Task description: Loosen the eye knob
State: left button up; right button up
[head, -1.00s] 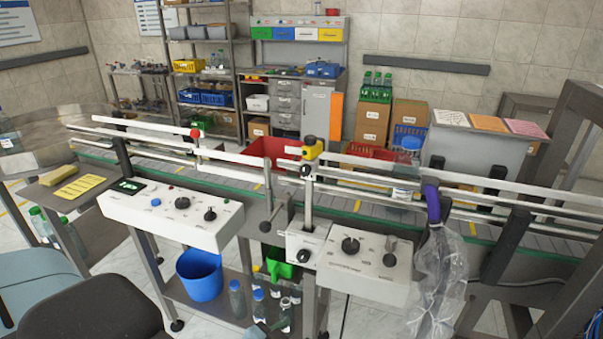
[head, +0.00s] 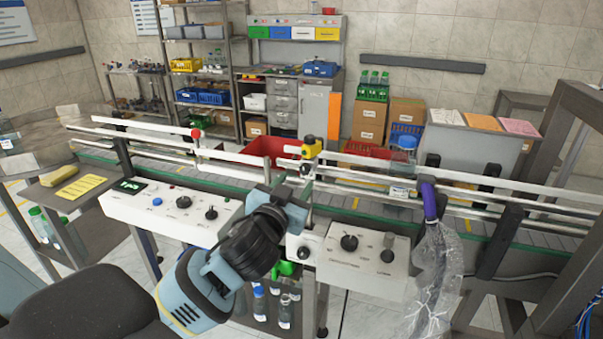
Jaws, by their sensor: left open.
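A yellow and black sensor head (head: 311,147) sits on top of an upright metal post beside the conveyor rail. A small dark knob (head: 305,169) shows on the post just below it. I take this for the eye knob, but no label is legible. Another black knob (head: 303,254) is on the white box at the post's foot. My left gripper (head: 287,194) is open, just in front of the post and below the sensor head. It hides much of the post, and I cannot tell whether it touches it. My right gripper is out of view.
White control boxes with dials stand left (head: 175,212) and right (head: 355,258) of the post. Rails (head: 470,187) run along the conveyor. A clear plastic bag (head: 432,275) hangs at the right, and a bottle (head: 404,155) stands on the belt.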

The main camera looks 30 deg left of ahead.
aim_at(304, 171)
pick_arm(q)
jog(key=shift+x, duration=2.95)
jog(key=shift+c, duration=0.2)
grip_shut()
